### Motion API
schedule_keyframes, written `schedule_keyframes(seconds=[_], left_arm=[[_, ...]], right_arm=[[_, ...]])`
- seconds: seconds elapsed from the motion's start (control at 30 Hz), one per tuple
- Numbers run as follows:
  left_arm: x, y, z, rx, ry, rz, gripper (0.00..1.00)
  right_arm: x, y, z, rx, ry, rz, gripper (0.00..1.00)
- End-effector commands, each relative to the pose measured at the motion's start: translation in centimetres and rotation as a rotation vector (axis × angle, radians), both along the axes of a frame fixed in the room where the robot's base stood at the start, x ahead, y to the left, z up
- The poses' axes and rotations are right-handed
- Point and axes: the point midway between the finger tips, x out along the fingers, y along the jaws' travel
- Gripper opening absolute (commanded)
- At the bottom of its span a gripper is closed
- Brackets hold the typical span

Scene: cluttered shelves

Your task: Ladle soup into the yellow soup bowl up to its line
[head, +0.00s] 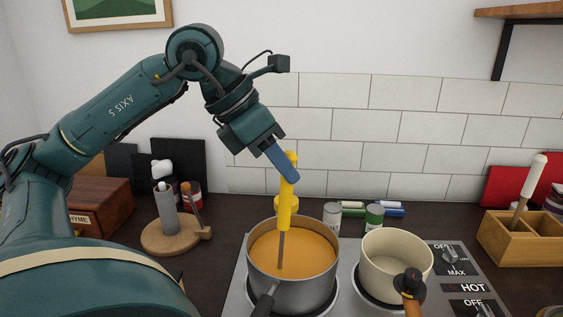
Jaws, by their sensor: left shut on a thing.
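My left gripper (285,166) is shut on the yellow handle of a ladle (286,208) and holds it nearly upright. The ladle's thin grey shaft goes down into orange soup (312,246) in a grey pot (330,292) on the stove. The ladle's cup is hidden under the soup. I cannot make out a yellow soup bowl. My right gripper is not in view.
A cream saucepan (373,272) stands right of the soup pot, its handle pointing to the front. Small jars (374,216) stand behind the pots. A wooden utensil box (530,240) is at right. A round wooden stand (160,240) and a brown box (98,205) are at left.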

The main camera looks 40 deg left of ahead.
Motion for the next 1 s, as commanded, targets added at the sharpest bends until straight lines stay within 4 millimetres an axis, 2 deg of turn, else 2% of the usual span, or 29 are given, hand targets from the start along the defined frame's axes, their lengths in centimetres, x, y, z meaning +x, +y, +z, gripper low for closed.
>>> schedule_keyframes(seconds=[0.27,1.0], left_arm=[[-0.1,0.0,1.3,0.001,-0.014,0.001,0.00],[-1.2,-0.2,8.1,0.013,-0.082,0.002,0.00]], right_arm=[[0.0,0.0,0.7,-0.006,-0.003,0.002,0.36],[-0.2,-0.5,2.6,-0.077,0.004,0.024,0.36]])
